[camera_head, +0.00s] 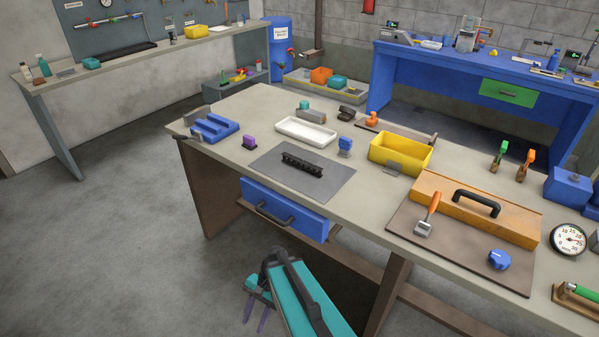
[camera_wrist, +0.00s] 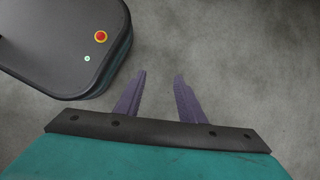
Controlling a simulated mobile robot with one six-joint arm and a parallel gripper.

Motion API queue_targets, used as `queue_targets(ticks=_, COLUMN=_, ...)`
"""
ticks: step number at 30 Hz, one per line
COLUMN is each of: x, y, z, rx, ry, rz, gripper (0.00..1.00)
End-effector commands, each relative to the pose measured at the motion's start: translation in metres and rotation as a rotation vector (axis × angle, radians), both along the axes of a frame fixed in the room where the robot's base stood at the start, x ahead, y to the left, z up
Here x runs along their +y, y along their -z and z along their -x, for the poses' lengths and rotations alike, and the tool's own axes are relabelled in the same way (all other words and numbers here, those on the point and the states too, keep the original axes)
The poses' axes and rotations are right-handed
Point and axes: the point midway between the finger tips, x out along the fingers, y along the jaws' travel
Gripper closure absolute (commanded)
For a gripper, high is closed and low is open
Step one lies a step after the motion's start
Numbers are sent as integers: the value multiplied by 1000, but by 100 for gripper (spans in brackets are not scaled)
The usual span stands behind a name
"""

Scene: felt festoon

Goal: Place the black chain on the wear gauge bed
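A black chain-like strip (camera_head: 301,164) lies on a dark grey flat plate (camera_head: 325,187) on the near workbench. No label marks the wear gauge bed, so I cannot tell which thing it is; a blue block with a grey channel (camera_head: 212,127) stands at the bench's left end. My gripper (camera_head: 257,322) hangs low in front of the bench, below its top and well away from the black strip. In the wrist view my gripper (camera_wrist: 158,84) has its two purple fingers apart, with only bare floor between them.
A blue drawer (camera_head: 262,213) hangs under the bench's front edge. Open floor (camera_head: 130,240) lies left.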

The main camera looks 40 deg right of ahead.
Motion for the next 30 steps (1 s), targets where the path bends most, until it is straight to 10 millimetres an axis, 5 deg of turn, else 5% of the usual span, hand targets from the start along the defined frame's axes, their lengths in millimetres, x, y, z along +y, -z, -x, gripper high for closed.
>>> queue_targets(ticks=6, x=34, y=55, z=56, rx=4, ry=-395, rz=66, gripper=64)
queue_targets(ticks=15, x=52, y=108, z=128, rx=18, ry=-939, rz=101, gripper=64)
queue_targets(ticks=21, x=52, y=123, z=153, rx=28, ry=-1164, rz=100, gripper=64)
queue_targets(ticks=30, x=51, y=126, z=159, rx=31, ry=-1221, rz=98, gripper=64)
